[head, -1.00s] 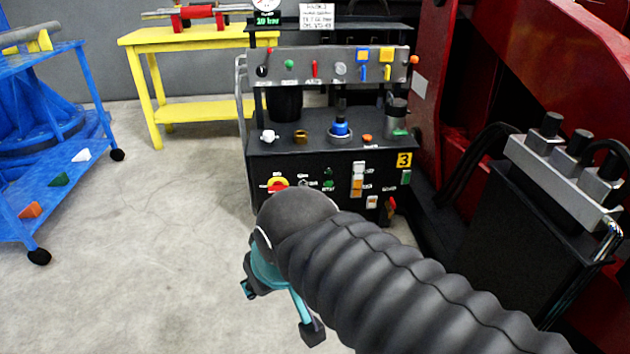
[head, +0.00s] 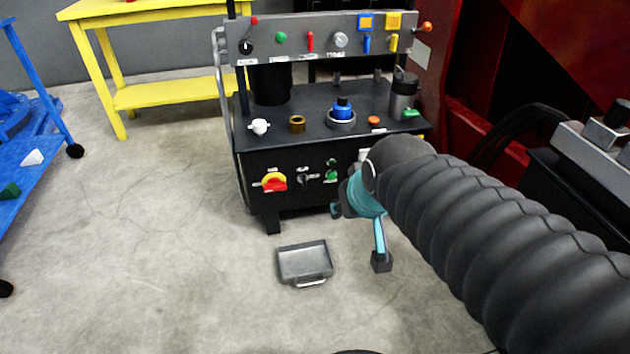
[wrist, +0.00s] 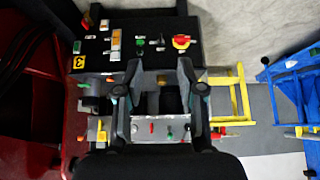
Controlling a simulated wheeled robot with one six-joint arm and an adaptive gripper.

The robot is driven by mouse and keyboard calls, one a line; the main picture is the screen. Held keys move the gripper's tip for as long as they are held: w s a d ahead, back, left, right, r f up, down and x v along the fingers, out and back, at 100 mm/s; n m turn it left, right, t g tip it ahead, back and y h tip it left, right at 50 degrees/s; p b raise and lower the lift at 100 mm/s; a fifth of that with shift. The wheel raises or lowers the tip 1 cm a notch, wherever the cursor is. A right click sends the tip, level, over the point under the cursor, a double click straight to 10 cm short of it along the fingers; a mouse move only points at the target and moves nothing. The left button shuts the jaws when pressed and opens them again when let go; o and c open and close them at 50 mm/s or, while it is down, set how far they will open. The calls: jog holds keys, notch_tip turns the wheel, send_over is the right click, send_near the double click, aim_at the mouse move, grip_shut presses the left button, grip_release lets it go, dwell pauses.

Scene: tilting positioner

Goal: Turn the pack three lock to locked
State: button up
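The black pack (head: 331,158) stands ahead; its front bears a yellow "3" label (wrist: 79,62), seen in the wrist view. On that front are a red-and-yellow rotary knob (head: 274,181), a small dark switch with a silvery middle (head: 304,177) and green buttons (head: 332,171). I cannot read the labels, so I cannot tell for sure which control is the lock. The wrist view also shows the knob (wrist: 181,41) and small switch (wrist: 160,42). My gripper (head: 358,236) is open and empty, in front of the pack. Its fingers (wrist: 161,80) spread apart. My arm hides the pack's right front.
The pack's top carries a blue knob (head: 342,111) and a brass fitting (head: 297,124). A yellow table (head: 165,94) stands behind left, a blue cart (head: 40,150) at left, red machinery (head: 470,105) at right.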

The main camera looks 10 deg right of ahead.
aim_at(305, 185)
jog(key=w+f+t+b, duration=0.25)
jog(key=w+f, duration=0.55)
jog(key=w, duration=0.6)
jog(key=w+f+t+b, duration=0.25)
jog(key=w+f, duration=0.45)
jog(key=w, duration=0.6)
jog(key=w+f+t+b, duration=0.2)
jog(key=w+f+t, duration=0.1)
jog(key=f, duration=0.7)
jog(key=w+f+t+b, duration=0.2)
jog(key=w+f+t, duration=0.1)
jog(key=f, duration=0.7)
jog(key=w, duration=1.3)
jog(key=shift+w+f, duration=0.1)
jog(key=shift+w, duration=0.05)
grip_shut()
